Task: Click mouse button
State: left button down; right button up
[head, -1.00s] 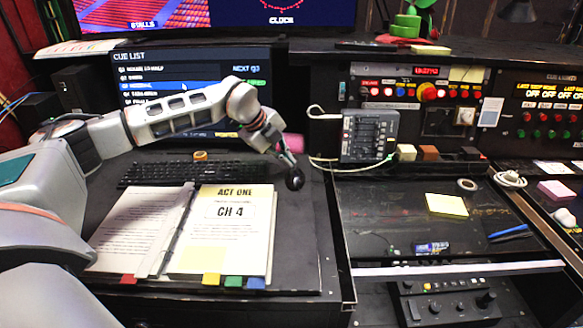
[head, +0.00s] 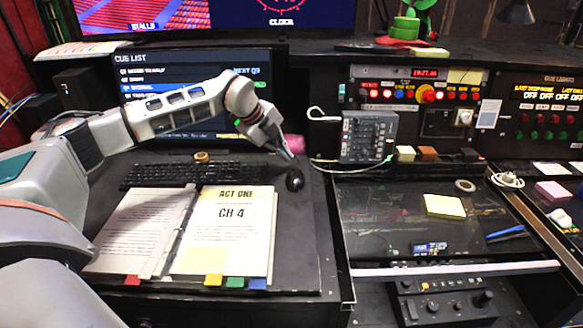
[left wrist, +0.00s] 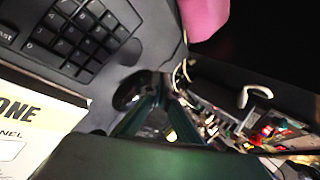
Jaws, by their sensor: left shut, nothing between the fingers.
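The black computer mouse (head: 295,181) lies on the dark desk, right of the keyboard and the open script binder. My left gripper (head: 291,159) is shut and empty, pointing down with its tips just above or at the far end of the mouse. I cannot tell whether they touch it. In the left wrist view the green-edged fingers (left wrist: 152,108) are together, and the dark mouse (left wrist: 128,92) shows beside them, partly hidden. My right gripper is not in view.
The keyboard (head: 180,172) lies behind the binder (head: 230,230). A pink object (head: 294,144) stands close behind the gripper. The cue list monitor (head: 190,60) is at the back. A handset panel (head: 368,137) and a yellow note pad (head: 445,206) are to the right.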

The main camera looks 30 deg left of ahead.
pick_arm(q)
jog(key=shift+w+a+r+p, duration=0.2)
jog(key=shift+a+r+p, duration=0.35)
jog(key=shift+r, duration=0.35)
jog(key=shift+w+a+r+p, duration=0.2)
jog(key=shift+a+r+p, duration=0.35)
jog(key=shift+r, duration=0.3)
